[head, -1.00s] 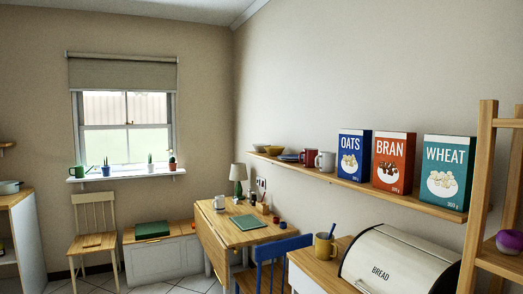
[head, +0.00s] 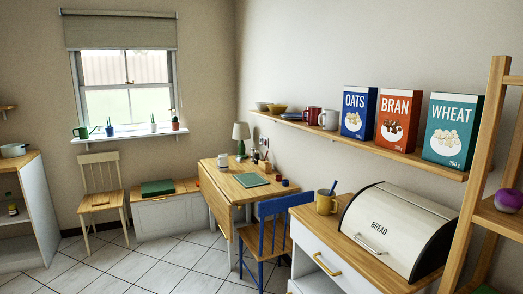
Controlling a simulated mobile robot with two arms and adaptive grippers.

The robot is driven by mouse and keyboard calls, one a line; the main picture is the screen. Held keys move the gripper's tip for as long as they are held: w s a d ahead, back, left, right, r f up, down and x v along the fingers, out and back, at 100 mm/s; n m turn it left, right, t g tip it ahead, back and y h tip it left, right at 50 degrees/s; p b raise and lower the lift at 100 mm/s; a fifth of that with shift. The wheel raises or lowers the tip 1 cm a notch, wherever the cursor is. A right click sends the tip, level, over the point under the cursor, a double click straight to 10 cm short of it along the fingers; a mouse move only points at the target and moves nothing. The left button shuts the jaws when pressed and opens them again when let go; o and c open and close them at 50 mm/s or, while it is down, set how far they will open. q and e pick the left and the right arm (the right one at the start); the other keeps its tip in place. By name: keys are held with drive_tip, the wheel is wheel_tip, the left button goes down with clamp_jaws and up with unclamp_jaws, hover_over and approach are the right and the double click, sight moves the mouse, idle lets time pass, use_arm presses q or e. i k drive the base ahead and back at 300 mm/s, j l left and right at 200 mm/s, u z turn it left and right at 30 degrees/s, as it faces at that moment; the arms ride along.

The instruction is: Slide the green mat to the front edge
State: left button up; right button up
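A flat green rectangle, which looks like the green mat (head: 251,180), lies on the wooden drop-leaf table (head: 222,187). It rests near the middle of the top, apart from the table's edges. A thicker dark green block-like thing (head: 157,187) lies on the bench to the left; I cannot tell whether it is a cushion or a box. Neither of my grippers is in view.
A white mug (head: 222,160), a lamp (head: 240,137) and small pots share the table. A blue chair (head: 272,240) stands in front of it. A counter with a bread bin (head: 392,230) is at right. Tiled floor (head: 150,265) is clear at left.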

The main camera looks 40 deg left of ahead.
sight(250, 180)
drive_tip(key=i+j, duration=0.15)
drive_tip(key=j, duration=0.25)
drive_tip(key=i+j+z, duration=0.1)
drive_tip(key=j, duration=0.35)
drive_tip(key=i+j+z, duration=0.1)
drive_tip(key=j, duration=0.3)
drive_tip(key=i+j, duration=0.25)
drive_tip(key=j, duration=0.2)
drive_tip(key=i+j+z, duration=0.1)
drive_tip(key=j, duration=0.35)
drive_tip(key=i+j, duration=0.15)
drive_tip(key=j, duration=0.25)
drive_tip(key=i+j+z, duration=0.1)
drive_tip(key=j, duration=0.35)
